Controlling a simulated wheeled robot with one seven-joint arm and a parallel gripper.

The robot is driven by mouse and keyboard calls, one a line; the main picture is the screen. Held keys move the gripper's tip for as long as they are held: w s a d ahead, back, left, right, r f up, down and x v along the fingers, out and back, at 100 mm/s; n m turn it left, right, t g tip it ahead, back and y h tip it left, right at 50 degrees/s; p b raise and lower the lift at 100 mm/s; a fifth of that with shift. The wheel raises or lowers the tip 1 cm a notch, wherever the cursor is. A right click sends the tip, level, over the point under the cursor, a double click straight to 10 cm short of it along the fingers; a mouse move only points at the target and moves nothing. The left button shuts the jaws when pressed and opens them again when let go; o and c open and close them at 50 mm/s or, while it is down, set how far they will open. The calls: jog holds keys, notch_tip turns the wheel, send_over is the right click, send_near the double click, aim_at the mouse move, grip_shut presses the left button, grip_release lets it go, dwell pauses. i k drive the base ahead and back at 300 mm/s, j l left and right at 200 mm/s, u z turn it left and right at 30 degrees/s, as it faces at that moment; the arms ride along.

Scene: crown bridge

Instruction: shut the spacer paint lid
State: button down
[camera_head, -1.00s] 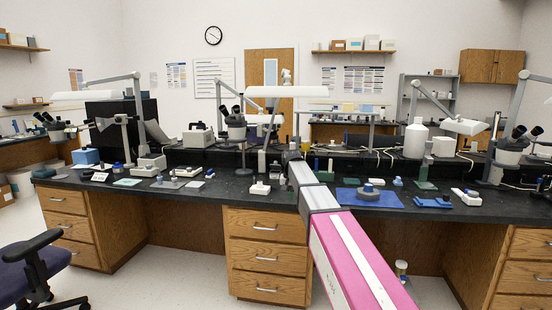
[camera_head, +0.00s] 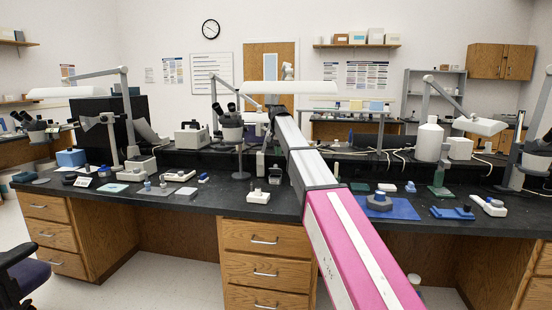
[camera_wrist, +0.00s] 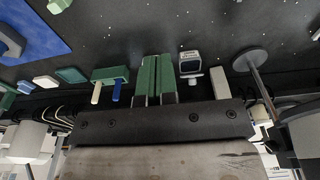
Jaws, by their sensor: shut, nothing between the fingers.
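My gripper (camera_wrist: 157,78) is in the wrist view, its two green fingers side by side and closed with nothing between them. Just right of the fingers stands a small dark container with a pale square top (camera_wrist: 190,62). It may be the spacer paint, but I cannot read a label or tell how its lid stands. It is close to the fingers, and I see no clear contact. A small dark-and-clear item (camera_head: 276,175) on the bench in the head view may be the same container. My gripper is hidden behind my arm in the head view.
A green block with a white and a blue stick (camera_wrist: 110,75) is left of the fingers in the wrist view. A round-based stand (camera_wrist: 250,58) is on the right. In the head view, a white-based item (camera_head: 258,197) sits near the front edge, and a blue mat (camera_head: 408,212) lies right.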

aim_at(275, 170)
jog(key=i, duration=0.95)
